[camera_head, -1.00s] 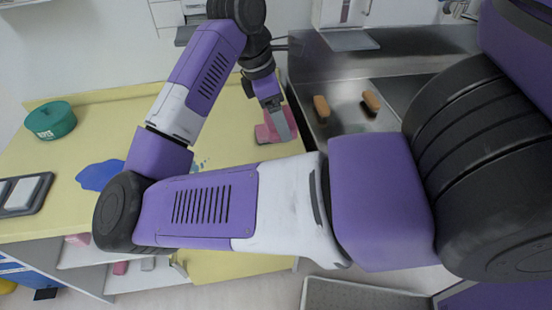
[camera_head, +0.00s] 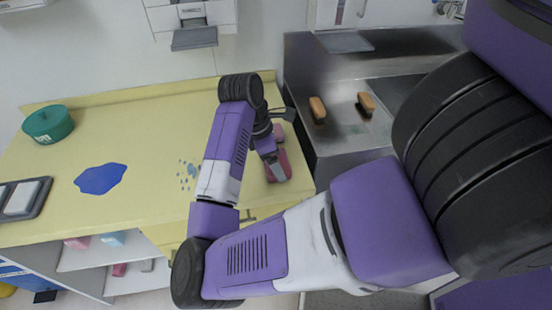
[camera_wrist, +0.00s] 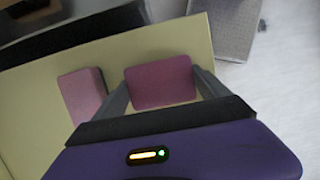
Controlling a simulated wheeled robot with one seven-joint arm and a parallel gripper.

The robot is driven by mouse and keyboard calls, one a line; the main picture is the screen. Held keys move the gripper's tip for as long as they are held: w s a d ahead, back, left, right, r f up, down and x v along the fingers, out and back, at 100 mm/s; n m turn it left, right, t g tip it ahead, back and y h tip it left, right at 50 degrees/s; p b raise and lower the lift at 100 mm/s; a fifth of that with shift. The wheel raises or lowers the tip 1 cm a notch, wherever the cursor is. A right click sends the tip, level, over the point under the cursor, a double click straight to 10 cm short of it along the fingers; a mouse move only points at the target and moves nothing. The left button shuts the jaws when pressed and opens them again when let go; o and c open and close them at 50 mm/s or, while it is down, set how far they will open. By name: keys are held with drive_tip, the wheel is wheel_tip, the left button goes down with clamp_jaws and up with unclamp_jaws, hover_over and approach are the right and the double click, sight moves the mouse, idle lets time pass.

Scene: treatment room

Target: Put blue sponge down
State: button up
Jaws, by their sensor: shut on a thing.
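My gripper (camera_head: 272,160) is shut on a dark pink sponge-like block (camera_head: 281,169) over the right end of the yellow counter (camera_head: 150,140). In the wrist view the dark pink block (camera_wrist: 160,82) sits between the two fingers (camera_wrist: 162,95). I cannot tell whether it touches the counter. A lighter pink block (camera_wrist: 82,95) lies on the counter beside it; in the head view it is partly hidden behind the gripper (camera_head: 278,131). No blue sponge is in my gripper. A light blue block (camera_head: 112,239) lies on the shelf under the counter.
A green round container (camera_head: 48,124) and a dark tray (camera_head: 40,203) with a white block are at the left. Two brown brushes (camera_head: 317,109) lie on the steel sink unit at right.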

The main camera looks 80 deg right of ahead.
drive_tip(key=shift+f+b, duration=0.15)
drive_tip(key=shift+b, duration=0.15)
drive_tip(key=o, duration=1.3)
drive_tip(key=shift+r, duration=0.2)
